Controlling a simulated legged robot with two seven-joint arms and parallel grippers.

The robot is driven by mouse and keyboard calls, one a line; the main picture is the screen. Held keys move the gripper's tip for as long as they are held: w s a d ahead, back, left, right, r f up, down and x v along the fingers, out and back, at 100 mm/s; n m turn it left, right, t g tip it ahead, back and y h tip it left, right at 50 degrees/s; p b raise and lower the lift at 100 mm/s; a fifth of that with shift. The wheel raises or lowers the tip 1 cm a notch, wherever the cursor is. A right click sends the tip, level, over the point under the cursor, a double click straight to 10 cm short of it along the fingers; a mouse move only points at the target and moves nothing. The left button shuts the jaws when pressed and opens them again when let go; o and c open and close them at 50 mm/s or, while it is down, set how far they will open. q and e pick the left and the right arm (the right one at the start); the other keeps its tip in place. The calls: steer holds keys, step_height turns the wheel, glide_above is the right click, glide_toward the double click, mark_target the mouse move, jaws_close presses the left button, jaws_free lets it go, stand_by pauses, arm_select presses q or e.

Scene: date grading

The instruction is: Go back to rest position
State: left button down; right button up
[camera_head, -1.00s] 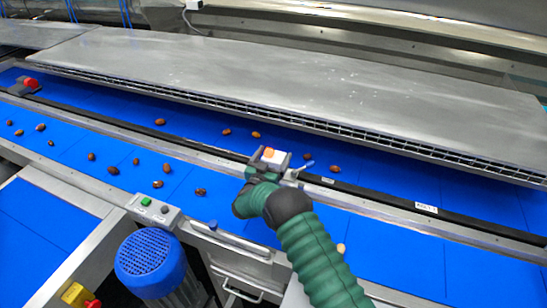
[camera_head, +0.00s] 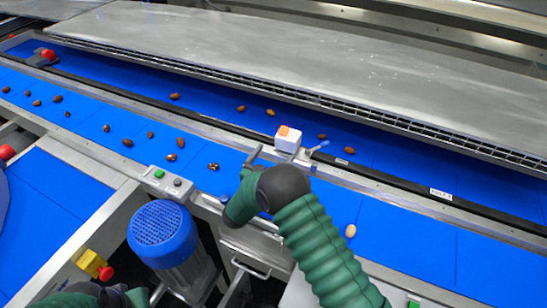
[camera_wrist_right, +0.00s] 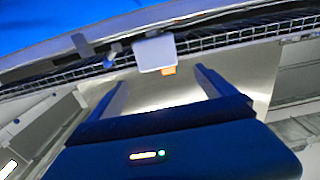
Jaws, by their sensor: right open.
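My right gripper (camera_head: 277,160) is open and empty, low in front of a white box with an orange top (camera_head: 287,142) on the rail between the two blue belts. In the right wrist view, its two fingers (camera_wrist_right: 161,90) stand apart, with the white box (camera_wrist_right: 154,53) beyond them and nothing between them. My right arm, in a green sleeve, comes in from the lower right. Part of my left arm shows at the bottom left edge of the head view; its jaws cannot be made out.
Several dates lie on the near belt (camera_head: 400,240) and the far belt (camera_head: 210,103). A blue motor (camera_head: 160,232), a green-button box (camera_head: 168,183) and a yellow-red switch (camera_head: 95,265) stand at the near edge. A long steel cover (camera_head: 300,65) lies behind.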

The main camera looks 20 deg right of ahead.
steer(key=shift+d, duration=0.1)
stand_by(0.3)
steer(key=w+a+r+n+t+y, duration=0.1)
steer(key=a+r+n+y, duration=0.2)
steer(key=a+n+y, duration=0.45)
steer(key=s+f+g+y, duration=0.1)
steer(key=s+g+y, duration=0.1)
steer(key=s, duration=0.4)
steer(key=s+a+f+n+g+y, duration=0.1)
steer(key=s+g+y, duration=0.1)
steer(key=s, duration=0.5)
steer(key=s+f+g+y, duration=0.1)
steer(key=s+g+y, duration=0.1)
steer(key=s, duration=0.4)
steer(key=shift+s+a+g, duration=0.3)
steer(key=shift+a, duration=0.05)
steer(key=s+d+f+n+g, duration=0.1)
steer(key=s+d+g, duration=0.1)
steer(key=s, duration=1)
steer(key=shift+d+f+g, duration=0.15)
steer(key=shift+f+g, duration=0.05)
steer(key=shift+g, duration=0.7)
steer(key=shift+c, duration=0.3)
